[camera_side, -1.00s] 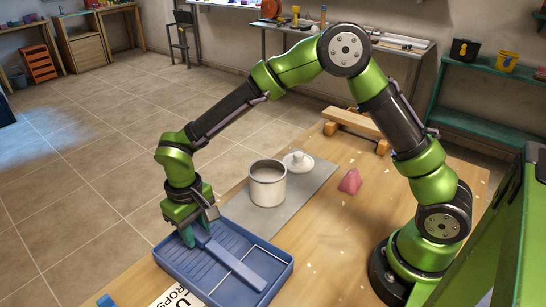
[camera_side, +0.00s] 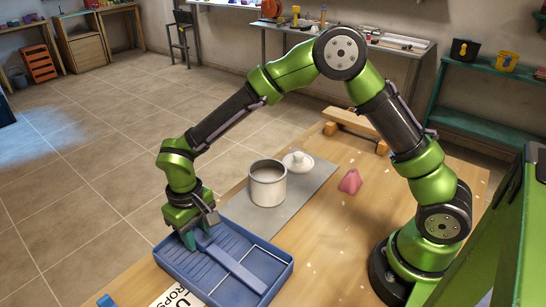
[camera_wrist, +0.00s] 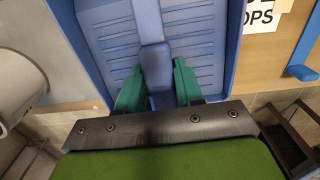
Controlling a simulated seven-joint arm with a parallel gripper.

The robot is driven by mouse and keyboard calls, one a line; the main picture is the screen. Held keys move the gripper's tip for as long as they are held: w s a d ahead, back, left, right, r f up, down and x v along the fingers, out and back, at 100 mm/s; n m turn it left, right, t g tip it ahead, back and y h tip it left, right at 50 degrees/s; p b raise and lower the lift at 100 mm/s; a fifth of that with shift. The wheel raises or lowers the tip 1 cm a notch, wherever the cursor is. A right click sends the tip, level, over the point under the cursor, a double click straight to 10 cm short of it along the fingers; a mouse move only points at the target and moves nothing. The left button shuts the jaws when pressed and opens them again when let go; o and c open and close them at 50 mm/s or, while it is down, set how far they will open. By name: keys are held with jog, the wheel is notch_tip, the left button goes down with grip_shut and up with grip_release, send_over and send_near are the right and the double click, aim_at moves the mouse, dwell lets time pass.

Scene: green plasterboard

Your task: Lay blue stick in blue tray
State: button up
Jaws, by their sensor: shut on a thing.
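The blue tray (camera_side: 169,268) sits on the wooden table at the front left, with ribs across its floor. The blue stick (camera_side: 236,268) lies lengthwise over the tray, inside its outline, with its far end toward the tray's right front. In the wrist view the stick (camera_wrist: 152,28) runs up between the green fingers over the tray's ribbed floor (camera_wrist: 204,45). My gripper (camera_side: 191,239) is low at the tray's back left part, and its fingers (camera_wrist: 158,80) are shut on the stick. I cannot tell whether the stick fully touches the tray floor.
A metal pot (camera_side: 267,187) and its white lid (camera_side: 298,162) stand on a grey mat behind the tray. A pink block (camera_side: 350,182) lies to the right. A lettered paper (camera_side: 178,297) and a small blue piece (camera_side: 105,300) are at the front.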

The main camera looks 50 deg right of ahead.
jog(key=shift+f, duration=0.2)
jog(key=o, duration=1.1)
jog(key=shift+o, duration=0.2)
jog(key=shift+r, duration=5)
